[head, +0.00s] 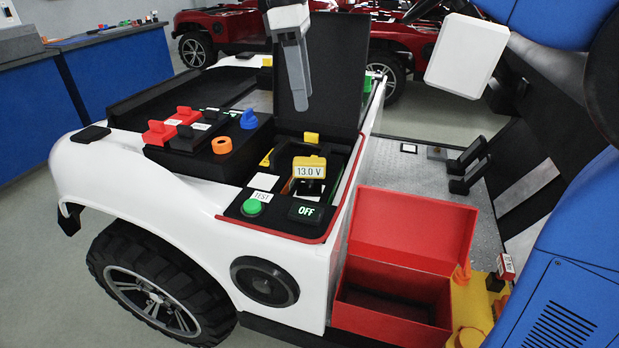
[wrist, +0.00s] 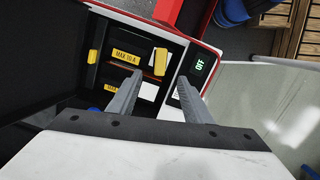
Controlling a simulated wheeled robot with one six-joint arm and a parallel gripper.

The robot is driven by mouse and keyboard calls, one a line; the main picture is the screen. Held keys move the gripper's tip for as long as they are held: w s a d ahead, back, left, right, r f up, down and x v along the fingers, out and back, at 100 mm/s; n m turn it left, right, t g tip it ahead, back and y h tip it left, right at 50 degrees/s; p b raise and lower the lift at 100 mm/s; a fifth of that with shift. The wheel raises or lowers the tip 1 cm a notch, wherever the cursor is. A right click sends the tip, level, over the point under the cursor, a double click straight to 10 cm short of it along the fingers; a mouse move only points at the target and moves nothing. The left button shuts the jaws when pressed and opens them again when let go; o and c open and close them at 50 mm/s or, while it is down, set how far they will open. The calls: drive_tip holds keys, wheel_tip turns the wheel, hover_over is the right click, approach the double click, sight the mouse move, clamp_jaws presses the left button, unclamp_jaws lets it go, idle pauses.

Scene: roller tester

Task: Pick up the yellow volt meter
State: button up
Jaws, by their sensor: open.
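The yellow volt meter (head: 310,167) reads "13.0 V" and stands upright in the open black compartment of the white vehicle. In the wrist view the volt meter (wrist: 161,61) is a small yellow block just beyond the fingertips, roughly in line with the gap between them. My gripper (head: 302,104) hangs above the compartment, in front of the raised black lid, its fingers pointing down. In the wrist view my gripper (wrist: 160,82) has its two grey fingers apart with nothing held between them. The fingers look apart from the meter.
A green TEST button (head: 251,207) and a dark OFF display (head: 306,211) sit in front of the meter. The black lid (head: 325,75) stands behind it. Red, orange and blue knobs (head: 222,145) are to the left. An open red box (head: 415,225) is at right.

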sight(309, 160)
drive_tip(key=f, duration=0.5)
drive_tip(key=d+f, duration=0.1)
drive_tip(key=f, duration=1.1)
drive_tip(key=shift+s+d, duration=0.1)
drive_tip(key=shift+d, duration=0.1)
clamp_jaws()
